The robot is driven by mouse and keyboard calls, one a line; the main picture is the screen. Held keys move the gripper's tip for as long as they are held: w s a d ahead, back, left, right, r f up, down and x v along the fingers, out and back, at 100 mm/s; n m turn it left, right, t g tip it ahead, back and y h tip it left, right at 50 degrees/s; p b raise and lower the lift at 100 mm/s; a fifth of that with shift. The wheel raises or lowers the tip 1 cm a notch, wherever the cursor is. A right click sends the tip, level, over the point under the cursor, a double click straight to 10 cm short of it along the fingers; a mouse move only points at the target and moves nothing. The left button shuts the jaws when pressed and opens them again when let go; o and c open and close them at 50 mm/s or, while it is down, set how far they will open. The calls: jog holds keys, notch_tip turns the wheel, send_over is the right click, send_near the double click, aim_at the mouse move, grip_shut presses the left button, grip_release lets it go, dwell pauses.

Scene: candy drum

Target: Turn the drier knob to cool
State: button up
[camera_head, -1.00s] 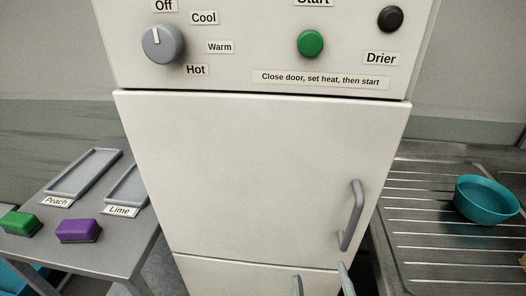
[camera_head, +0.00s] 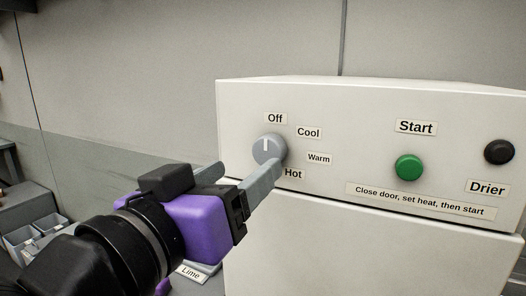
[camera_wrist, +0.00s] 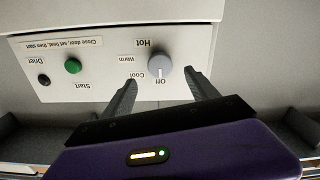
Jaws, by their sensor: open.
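The grey drier knob (camera_head: 268,149) is on the white front panel of the drier (camera_head: 350,235), with its white pointer line straight up at Off. The Cool label (camera_head: 308,132) is up and to the right of the knob, with Warm and Hot below it. My gripper (camera_head: 240,172) is open and empty in front of the panel. In the wrist view, which shows the panel upside down, the knob (camera_wrist: 159,68) lies ahead, between the lines of the two spread fingers (camera_wrist: 160,88). I cannot tell whether a finger touches it.
A green Start button (camera_head: 409,167) and a black button (camera_head: 499,151) are to the right on the panel. The drier door below looks shut. A Lime label (camera_head: 191,272) and grey bins (camera_head: 35,235) are at lower left.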

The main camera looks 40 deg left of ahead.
aim_at(266, 152)
jog(key=shift+p+x, duration=1.05)
jog(key=shift+x, duration=2.75)
jog(key=shift+r, duration=0.1)
jog(key=c, duration=1.4)
